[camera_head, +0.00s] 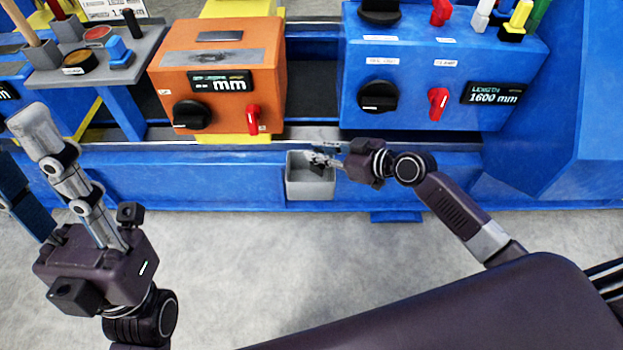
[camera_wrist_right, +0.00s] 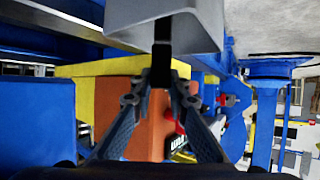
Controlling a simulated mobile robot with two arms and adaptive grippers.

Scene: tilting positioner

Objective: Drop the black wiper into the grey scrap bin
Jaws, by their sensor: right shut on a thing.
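The grey scrap bin (camera_head: 310,188) hangs on the front of the blue machine bed, low in the middle of the head view. My right gripper (camera_head: 318,158) is over its upper right part. In the right wrist view my right gripper (camera_wrist_right: 161,86) is shut on the black wiper (camera_wrist_right: 163,40), a narrow dark bar. The wiper overlaps the grey bin (camera_wrist_right: 200,18) there; I cannot tell how deep it reaches. In the head view the wiper is too small to make out surely. My left gripper (camera_head: 38,130) is far left, away from the bin, its fingers seen edge-on.
An orange box (camera_head: 215,65) with a dial and red switch stands behind the bin. A blue control box (camera_head: 420,65) with knobs is to its right. A grey tool shelf (camera_head: 95,62) is at upper left. The grey floor (camera_head: 250,240) in front is clear.

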